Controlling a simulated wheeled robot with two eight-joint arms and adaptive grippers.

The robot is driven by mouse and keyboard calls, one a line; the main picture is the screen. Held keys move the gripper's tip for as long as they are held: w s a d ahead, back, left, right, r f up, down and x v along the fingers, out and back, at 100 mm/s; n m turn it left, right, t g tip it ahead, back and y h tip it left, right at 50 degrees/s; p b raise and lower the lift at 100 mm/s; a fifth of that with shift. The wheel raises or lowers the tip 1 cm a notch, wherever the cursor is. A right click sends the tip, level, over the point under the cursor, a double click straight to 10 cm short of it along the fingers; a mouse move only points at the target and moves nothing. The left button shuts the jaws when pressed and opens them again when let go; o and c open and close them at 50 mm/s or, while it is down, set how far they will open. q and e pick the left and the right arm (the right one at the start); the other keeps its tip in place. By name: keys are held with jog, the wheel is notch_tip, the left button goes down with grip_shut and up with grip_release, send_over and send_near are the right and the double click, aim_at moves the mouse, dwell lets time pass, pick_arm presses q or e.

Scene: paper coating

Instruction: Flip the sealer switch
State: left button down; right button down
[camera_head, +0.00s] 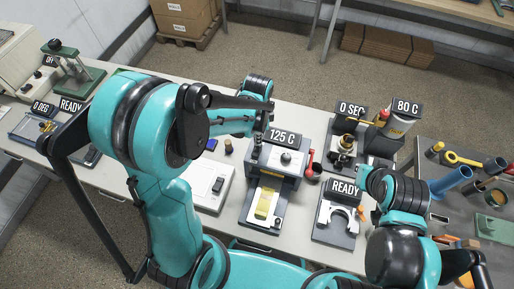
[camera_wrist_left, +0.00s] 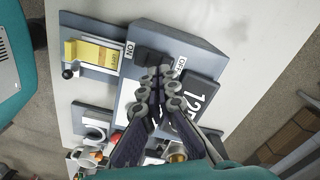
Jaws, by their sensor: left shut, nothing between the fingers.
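The sealer is a grey box (camera_head: 289,161) under a "125 C" sign in the head view, with a yellow piece (camera_head: 264,203) on its front plate. In the left wrist view, the sealer's top (camera_wrist_left: 190,42) carries an ON label (camera_wrist_left: 130,48) and an OFF label (camera_wrist_left: 180,64). The black switch (camera_wrist_left: 148,56) lies between these labels, partly hidden by my fingertips. My left gripper (camera_head: 262,120) is shut and empty. Its fingertips (camera_wrist_left: 158,74) are over or at the switch; I cannot tell whether they touch. My right arm shows at the lower right, but I cannot make out its fingers.
A red-knobbed lever (camera_head: 310,160) stands at the sealer's right side. A white device (camera_head: 212,184) lies to its left, and a "READY" fixture (camera_head: 340,214) to its right. A "0 SEC" unit (camera_head: 346,146) stands behind that. Bare white table (camera_wrist_left: 262,45) lies behind the sealer.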

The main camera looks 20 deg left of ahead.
aim_at(258, 147)
pick_arm(q)
jog(key=shift+f+b, duration=1.35)
jog(key=shift+f, duration=0.1)
dwell(1.0)
jog(key=shift+r+p, duration=2.5)
jog(key=shift+r, duration=1.05)
jog(key=s+n+t+b, duration=0.1)
jog(key=n+b, duration=0.1)
jog(key=b, duration=0.1)
jog(key=s+a+f+n+t+b, duration=0.1)
jog(key=s+b, duration=0.1)
jog(key=b, duration=0.2)
jog(key=s+a+f+n+t+b, duration=0.1)
jog(key=n+b, duration=0.1)
jog(key=b, duration=0.1)
jog(key=shift+s+a+f+n+b, duration=0.2)
jog(key=shift+s+a+n+b, duration=0.05)
jog(key=shift+s+n+b, duration=0.05)
jog(key=s+a+f+n+t+b, duration=0.2)
jog(key=s+f+n+t+b, duration=0.2)
jog(key=b, duration=0.5)
jog(key=s+f+n, duration=0.1)
jog(key=n, duration=0.1)
jog(key=shift+s+f+n, duration=0.25)
jog(key=shift+s+n, duration=0.1)
jog(key=shift+n, duration=0.05)
